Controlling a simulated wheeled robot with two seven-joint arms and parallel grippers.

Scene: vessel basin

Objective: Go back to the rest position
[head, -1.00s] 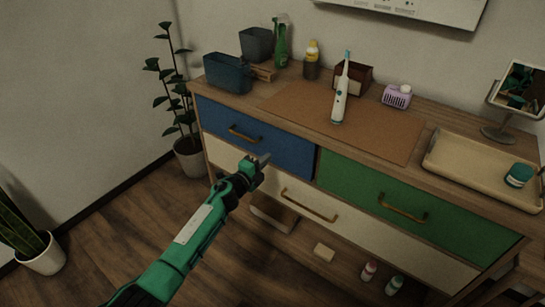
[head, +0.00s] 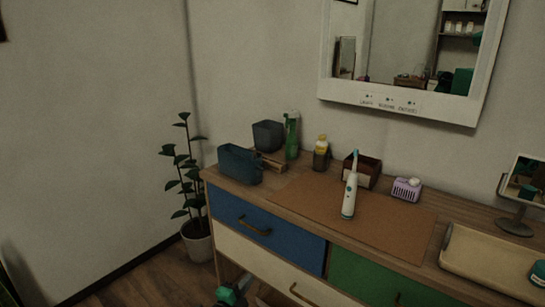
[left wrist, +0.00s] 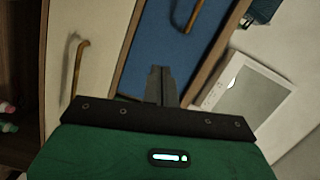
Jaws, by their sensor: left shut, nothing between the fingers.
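My left gripper shows in the left wrist view (left wrist: 161,85) with its fingers together and nothing between them. In the head view only a bit of my green left arm shows at the bottom edge, in front of the dresser. The blue drawer (head: 268,232) is closed, and its handle (head: 254,226) is free of the gripper. In the left wrist view the fingers point toward the blue drawer front (left wrist: 165,45). My right gripper is not in either view.
The dresser top holds an electric toothbrush (head: 350,190) on a brown mat (head: 390,222), a dark blue bin (head: 240,165), a green spray bottle (head: 292,135) and a beige tray (head: 485,262). A potted plant (head: 197,240) stands left of the dresser. A mirror (head: 400,103) hangs above.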

